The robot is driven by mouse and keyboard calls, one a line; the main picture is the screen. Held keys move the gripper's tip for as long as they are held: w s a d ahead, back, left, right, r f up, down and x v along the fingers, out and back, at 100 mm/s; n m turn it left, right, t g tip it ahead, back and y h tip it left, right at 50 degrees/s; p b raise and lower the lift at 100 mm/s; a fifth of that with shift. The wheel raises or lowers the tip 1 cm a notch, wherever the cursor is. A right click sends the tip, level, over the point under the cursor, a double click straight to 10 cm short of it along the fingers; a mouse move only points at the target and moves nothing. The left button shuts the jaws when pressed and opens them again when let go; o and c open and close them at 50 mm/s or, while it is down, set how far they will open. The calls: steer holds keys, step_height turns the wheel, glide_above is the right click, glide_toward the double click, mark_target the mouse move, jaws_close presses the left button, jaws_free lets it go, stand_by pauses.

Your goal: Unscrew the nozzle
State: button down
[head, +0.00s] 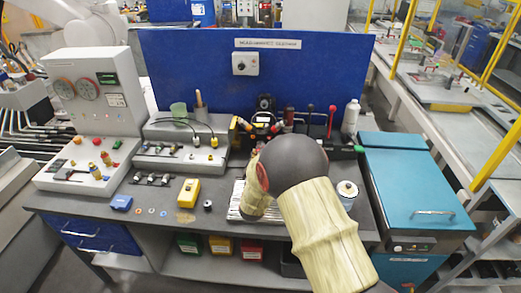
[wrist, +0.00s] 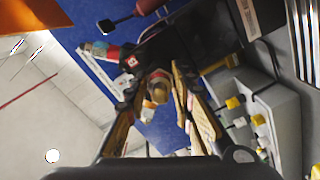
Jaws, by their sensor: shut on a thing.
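In the wrist view, the two tan-lined fingers of my gripper (wrist: 156,84) reach forward. A small brass-coloured round part, which looks like the nozzle (wrist: 158,93), sits between their tips. The gripper is shut on it. Behind the nozzle is a dark fixture (wrist: 165,50); the exact joint between them is hard to make out. In the head view, my arm covers most of the gripper, and the nozzle cannot be made out for sure.
The grey workbench (head: 100,204) stands before a blue back panel (head: 195,70). A white bottle (head: 350,118) and a round tin (head: 347,190) stand to the right of my arm. A yellow box (head: 188,193) lies at the front left. A teal cabinet (head: 408,185) adjoins on the right.

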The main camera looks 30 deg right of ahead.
steer(key=n+p, duration=0.2)
steer(key=n, duration=0.3)
steer(key=shift+r+p, duration=0.1)
steer(key=shift+p, duration=0.25)
steer(key=c, duration=1.4)
jaws_free()
steer(key=shift+n, duration=0.4)
steer(key=v, duration=1.2)
steer(key=shift+c, duration=0.5)
